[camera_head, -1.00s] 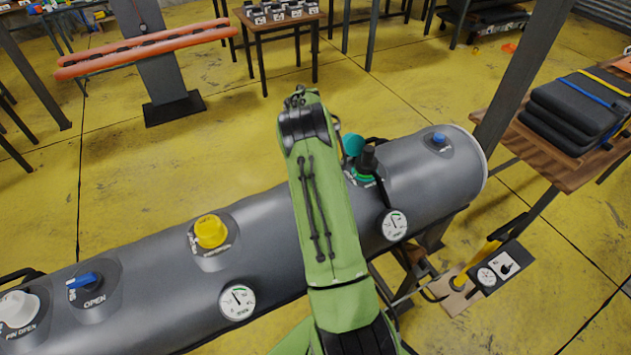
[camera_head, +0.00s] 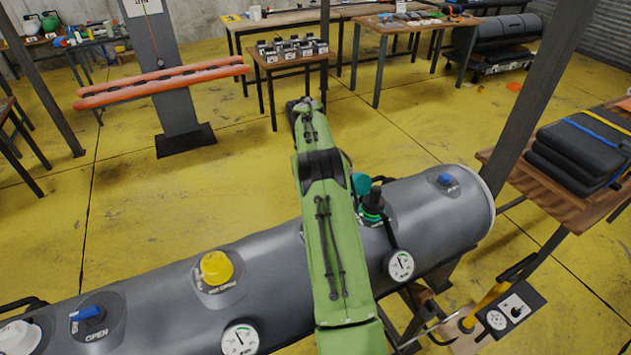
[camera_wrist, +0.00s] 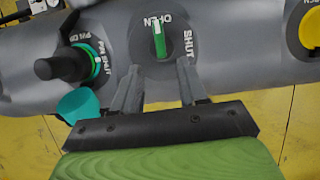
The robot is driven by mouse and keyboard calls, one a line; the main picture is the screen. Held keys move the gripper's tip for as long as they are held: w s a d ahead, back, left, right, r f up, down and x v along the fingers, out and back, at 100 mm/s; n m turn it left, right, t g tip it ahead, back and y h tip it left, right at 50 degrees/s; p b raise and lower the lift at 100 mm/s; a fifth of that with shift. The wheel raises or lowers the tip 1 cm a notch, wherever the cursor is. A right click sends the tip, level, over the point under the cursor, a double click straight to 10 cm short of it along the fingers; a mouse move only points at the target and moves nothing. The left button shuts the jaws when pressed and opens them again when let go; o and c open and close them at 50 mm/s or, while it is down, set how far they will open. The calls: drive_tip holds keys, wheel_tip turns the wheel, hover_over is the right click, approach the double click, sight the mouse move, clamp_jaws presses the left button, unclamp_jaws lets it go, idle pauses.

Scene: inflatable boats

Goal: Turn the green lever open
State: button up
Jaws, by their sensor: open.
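The green lever (camera_wrist: 159,40) stands on a round dark plate on the grey tube, at the top middle of the wrist view. It lies upright in the picture, its upper end by the word OPEN; SHUT is printed to its right. My gripper (camera_wrist: 158,88) is open and empty. Its two fingers are spread just below the lever in the picture, one to each side of its line, and do not appear to touch it. In the head view my green arm covers the lever and gripper.
The grey tube (camera_head: 150,305) also carries a yellow knob (camera_head: 216,267), a blue lever (camera_head: 88,313) and gauges. A black valve with a teal cap (camera_wrist: 78,105) sits left of my gripper in the wrist view. A dark post (camera_head: 535,100) rises behind the tube.

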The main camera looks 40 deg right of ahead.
drive_tip(key=shift+p+v, duration=0.55)
drive_tip(key=shift+v, duration=0.85)
drive_tip(key=shift+a, duration=0.1)
